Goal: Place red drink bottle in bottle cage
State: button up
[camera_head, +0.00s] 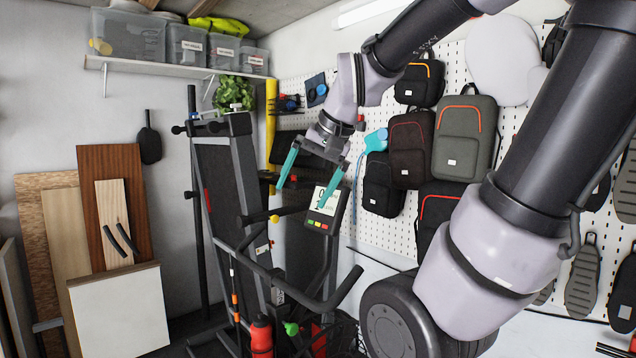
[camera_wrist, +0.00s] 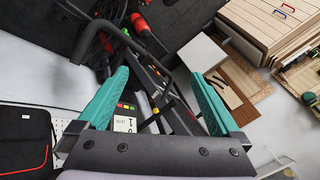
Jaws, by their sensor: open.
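A red drink bottle (camera_head: 261,337) with a dark top stands low on the exercise bike (camera_head: 262,262), at the bottom of the head view. A red bottle-like shape (camera_wrist: 140,22) also shows near the top of the wrist view, but I cannot tell for sure that it is the same bottle. I cannot make out the bottle cage clearly in either view. My gripper (camera_head: 303,193) has teal fingers, spread apart and empty. It is above the bike's handlebars by the console, well above the bottle. Both fingers (camera_wrist: 158,76) show in the wrist view with nothing held between them.
The bike's console (camera_head: 322,208) and dark handlebars (camera_head: 300,290) stand close below my gripper. A pegboard with several backpacks (camera_head: 465,140) is at the right. Wooden boards (camera_head: 110,200) and a white panel (camera_head: 120,315) lean at the left. A shelf with bins (camera_head: 128,38) is above.

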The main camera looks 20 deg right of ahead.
jog(key=shift+n+t+h, duration=0.4)
jog(key=shift+n+t, duration=0.2)
jog(key=shift+n, duration=0.1)
jog(key=s, duration=0.1)
jog(key=s+r, duration=0.1)
jog(key=s, duration=0.2)
jog(key=shift+s+d+r, duration=0.25)
jog(key=shift+s+d, duration=0.15)
